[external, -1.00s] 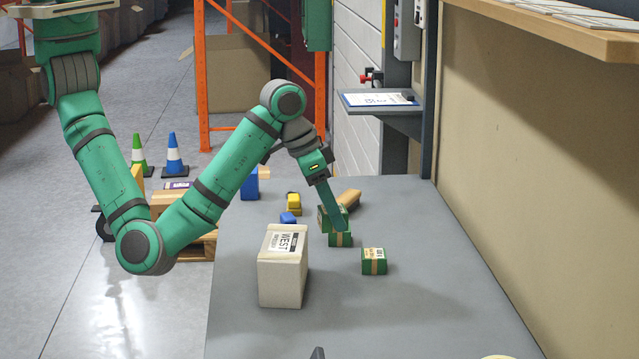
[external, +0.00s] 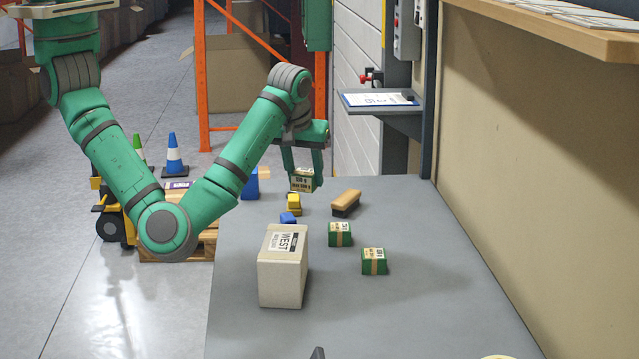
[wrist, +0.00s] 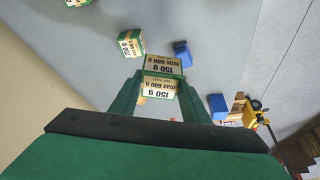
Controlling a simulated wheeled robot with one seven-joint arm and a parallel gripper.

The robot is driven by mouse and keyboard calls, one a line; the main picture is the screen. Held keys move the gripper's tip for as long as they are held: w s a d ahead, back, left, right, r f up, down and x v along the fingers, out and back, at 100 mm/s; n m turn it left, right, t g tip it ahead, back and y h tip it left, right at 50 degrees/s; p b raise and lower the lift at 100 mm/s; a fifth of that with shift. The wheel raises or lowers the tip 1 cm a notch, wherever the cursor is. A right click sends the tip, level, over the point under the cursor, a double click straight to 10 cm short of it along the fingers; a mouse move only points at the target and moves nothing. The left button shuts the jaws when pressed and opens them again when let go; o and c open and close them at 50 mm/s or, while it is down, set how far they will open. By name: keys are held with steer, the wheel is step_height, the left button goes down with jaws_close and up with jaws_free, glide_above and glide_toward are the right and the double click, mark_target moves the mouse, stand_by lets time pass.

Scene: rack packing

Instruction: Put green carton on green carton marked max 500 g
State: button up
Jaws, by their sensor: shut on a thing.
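My gripper (external: 303,178) is shut on a green carton (external: 301,184) and holds it up near the far left part of the table. In the wrist view this carton (wrist: 158,87) is between the fingers, and its labels appear to read 150 g, max 600 g. A second green carton (external: 340,234) stands on the table, nearer and to the right. A third green carton (external: 374,262) stands nearer still. In the wrist view one standing carton (wrist: 131,44) appears marked 250 g. I cannot read a max 500 g mark on either standing carton.
A tall pale box (external: 283,267) marked WEST stands left of the standing cartons. A brush (external: 346,202), a yellow object (external: 294,204) and a small blue object (external: 288,218) are farther back on the grey table (external: 430,310).

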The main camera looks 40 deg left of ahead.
steer(key=w+d+f, duration=0.1)
steer(key=w+f, duration=0.1)
steer(key=w+d+f, duration=0.4)
steer(key=f, duration=0.1)
steer(key=shift+w, duration=0.1)
steer(key=shift+w+d+f, duration=0.1)
steer(key=shift+d+f, duration=0.05)
steer(key=shift+f, duration=1.6)
steer(key=shift+f, duration=0.15)
steer(key=o, duration=1.2)
steer(key=shift+c, duration=0.2)
steer(key=v, duration=1.2)
steer(key=shift+r, duration=0.2)
